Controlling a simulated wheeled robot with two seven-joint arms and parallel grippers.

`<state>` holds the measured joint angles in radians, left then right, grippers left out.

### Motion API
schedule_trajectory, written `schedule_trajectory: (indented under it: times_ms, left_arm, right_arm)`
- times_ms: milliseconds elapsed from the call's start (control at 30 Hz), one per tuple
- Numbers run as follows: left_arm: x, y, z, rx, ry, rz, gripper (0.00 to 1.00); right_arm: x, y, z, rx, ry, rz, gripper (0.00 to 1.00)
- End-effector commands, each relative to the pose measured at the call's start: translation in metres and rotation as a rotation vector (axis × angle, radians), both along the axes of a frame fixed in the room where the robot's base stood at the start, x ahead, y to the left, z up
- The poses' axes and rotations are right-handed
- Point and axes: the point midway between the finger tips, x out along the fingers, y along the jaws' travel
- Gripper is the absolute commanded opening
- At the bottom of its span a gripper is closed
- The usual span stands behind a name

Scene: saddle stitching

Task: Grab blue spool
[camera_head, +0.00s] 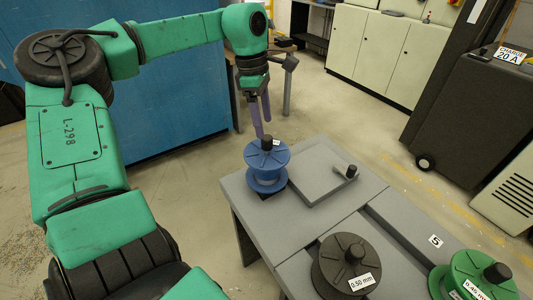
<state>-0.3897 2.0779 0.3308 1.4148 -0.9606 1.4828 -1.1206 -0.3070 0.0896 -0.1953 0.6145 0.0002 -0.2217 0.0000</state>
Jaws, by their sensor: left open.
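The blue spool (267,181) stands upright at the left corner of the grey table, with a black knob on its top and a small white label. My left gripper (262,127) hangs down just above and behind the spool, its purple fingers pointing down. The fingers are open and hold nothing. The fingertips are close to the black knob; I cannot tell whether they touch it. My right gripper is not in view.
A black spool (346,263) labelled 0.50 mm and a green spool (472,278) stand nearer on the grey table (325,219). A flat grey panel with a small dark knob (352,171) lies right of the blue spool. A blue wall (180,95) stands behind my left arm.

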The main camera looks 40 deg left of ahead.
Motion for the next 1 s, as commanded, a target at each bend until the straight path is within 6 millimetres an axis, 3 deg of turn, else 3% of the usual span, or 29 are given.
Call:
schedule_trajectory:
  times_ms: [167,400,600,667,800,1000]
  left_arm:
    - [0.001,-0.003,-0.020,-0.003,0.001,0.001,0.73]
    - [0.005,-0.007,-0.061,-0.002,-0.001,0.003,0.73]
    - [0.005,-0.007,-0.065,-0.001,-0.004,0.004,0.73]
    - [0.005,-0.007,-0.064,-0.001,-0.004,0.004,0.54]
    - [0.005,-0.007,-0.064,-0.001,-0.004,0.004,0.00]
    - [0.005,-0.007,-0.064,-0.001,-0.004,0.004,0.00]
  right_arm:
    - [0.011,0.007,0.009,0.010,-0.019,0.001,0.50]
    - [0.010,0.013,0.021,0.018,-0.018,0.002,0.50]
    - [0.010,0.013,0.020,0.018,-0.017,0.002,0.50]
    - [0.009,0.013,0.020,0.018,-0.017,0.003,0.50]
    - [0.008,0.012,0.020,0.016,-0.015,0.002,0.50]
    - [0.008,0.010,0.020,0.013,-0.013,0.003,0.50]
